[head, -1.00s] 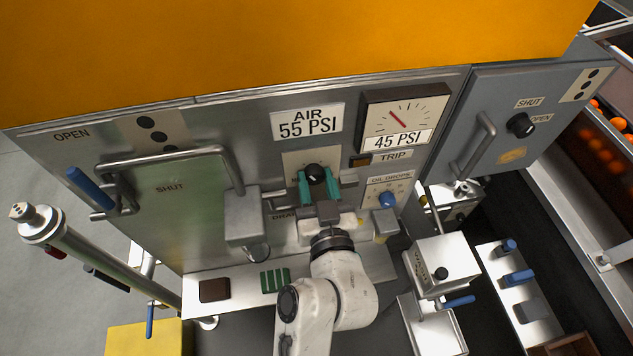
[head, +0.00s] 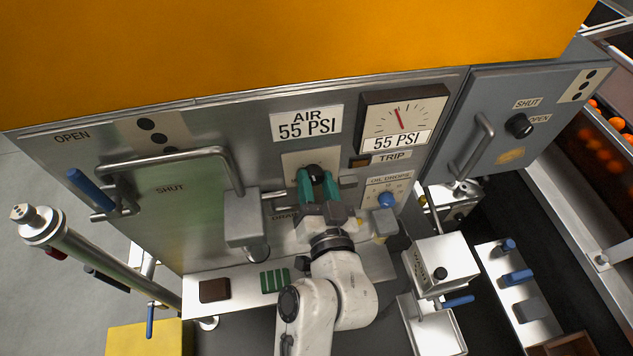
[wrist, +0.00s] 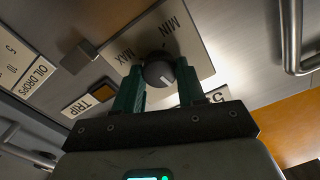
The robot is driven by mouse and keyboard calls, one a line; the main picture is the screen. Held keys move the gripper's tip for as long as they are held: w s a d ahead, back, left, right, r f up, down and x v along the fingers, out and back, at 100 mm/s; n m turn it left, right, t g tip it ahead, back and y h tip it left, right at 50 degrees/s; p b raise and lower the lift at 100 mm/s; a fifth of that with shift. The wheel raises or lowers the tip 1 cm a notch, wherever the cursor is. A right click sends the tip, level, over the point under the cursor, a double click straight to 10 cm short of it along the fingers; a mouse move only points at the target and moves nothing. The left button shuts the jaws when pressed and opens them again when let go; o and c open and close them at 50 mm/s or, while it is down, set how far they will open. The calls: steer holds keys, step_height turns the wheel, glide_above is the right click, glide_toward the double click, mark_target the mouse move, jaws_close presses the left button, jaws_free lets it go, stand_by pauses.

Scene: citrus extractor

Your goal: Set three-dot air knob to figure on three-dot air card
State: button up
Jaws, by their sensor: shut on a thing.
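The air card (head: 307,122) reads AIR 55 PSI in the head view. The gauge (head: 403,112) to its right has a red needle pointing nearly straight up, and its readout (head: 397,142) shows 55 PSI. The dark air knob (head: 315,170) sits on a pale plate under the card. In the wrist view the knob (wrist: 158,72) has a white mark, and the plate (wrist: 190,40) reads MIN and MAX. My gripper (head: 317,182) is shut on the knob, with its green fingers on either side. The fingers partly hide the plate in the head view.
A TRIP label (head: 391,157) and a blue oil drops knob (head: 386,199) are close to the right of my gripper. A bent metal handle (head: 165,157) and a grey block (head: 242,218) are at the left.

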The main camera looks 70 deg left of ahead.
steer(key=o, duration=1.1)
steer(key=shift+c, duration=0.2)
steer(key=shift+d, duration=0.15)
steer(key=d+b, duration=0.3)
steer(key=d, duration=0.7)
steer(key=shift+s+d, duration=0.3)
steer(key=shift+s, duration=0.1)
